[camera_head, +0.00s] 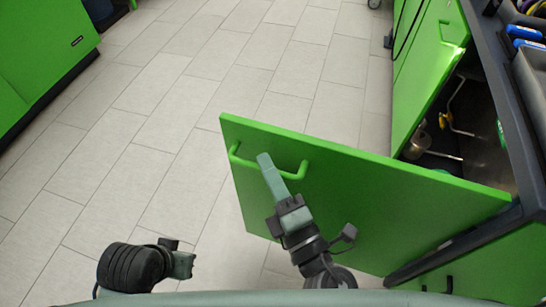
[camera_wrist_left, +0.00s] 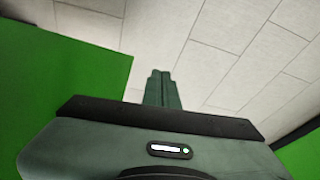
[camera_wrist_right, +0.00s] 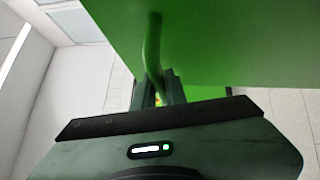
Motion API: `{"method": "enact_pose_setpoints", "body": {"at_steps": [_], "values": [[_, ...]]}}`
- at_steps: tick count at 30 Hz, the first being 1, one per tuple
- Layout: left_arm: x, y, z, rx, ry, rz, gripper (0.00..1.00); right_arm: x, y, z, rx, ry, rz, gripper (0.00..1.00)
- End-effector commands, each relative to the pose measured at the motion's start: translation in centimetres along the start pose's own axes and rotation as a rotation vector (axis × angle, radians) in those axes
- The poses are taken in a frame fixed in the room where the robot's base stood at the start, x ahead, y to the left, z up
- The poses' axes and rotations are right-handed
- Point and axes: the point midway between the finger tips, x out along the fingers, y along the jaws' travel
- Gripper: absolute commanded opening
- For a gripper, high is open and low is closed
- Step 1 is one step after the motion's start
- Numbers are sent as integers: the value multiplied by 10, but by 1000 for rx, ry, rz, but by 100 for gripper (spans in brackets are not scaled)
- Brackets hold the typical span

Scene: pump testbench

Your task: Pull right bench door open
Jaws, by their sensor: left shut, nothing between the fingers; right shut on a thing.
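The green right bench door (camera_head: 345,200) stands swung wide out from the bench in the head view. Its green bar handle (camera_head: 236,155) is near the door's free end and also shows in the right wrist view (camera_wrist_right: 152,48). My right gripper (camera_head: 264,162) is shut on that handle, with its fingers around the bar (camera_wrist_right: 158,92). My left gripper (camera_head: 184,264) is low in the head view, apart from the door. In the left wrist view its fingers (camera_wrist_left: 158,76) are together and empty, over the floor.
The open cabinet (camera_head: 485,155) shows metal pipe fittings (camera_head: 458,115) inside. Another green door (camera_head: 425,70) with a handle stands farther along the bench. A grey tray (camera_head: 530,80) is on the bench top. A green cabinet (camera_head: 40,50) stands at the left. The tiled floor between is clear.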

Motion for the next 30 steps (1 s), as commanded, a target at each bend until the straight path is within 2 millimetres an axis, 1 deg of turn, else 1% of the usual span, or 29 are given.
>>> {"method": "enact_pose_setpoints", "body": {"at_steps": [11,12,14,23,26,27,30], "values": [[0,0,0,0,1,0,0,-1,-1,-1,-1,3,-1,0],[0,0,0,0,1,0,0,-1,-1,0,-1,3,-1,18],[0,0,0,0,1,0,0,-1,-1,0,-1,3,-1,34],[1,0,0,0,1,0,0,-1,0,-1,-1,3,0,34],[3,0,-1,0,7,0,0,-5,-2,-1,-1,3,-1,34],[6,0,-3,0,20,1,0,-9,-2,-1,-1,3,-1,34],[13,3,-21,3,100,5,0,-22,-5,-1,0,4,-2,34]]}}
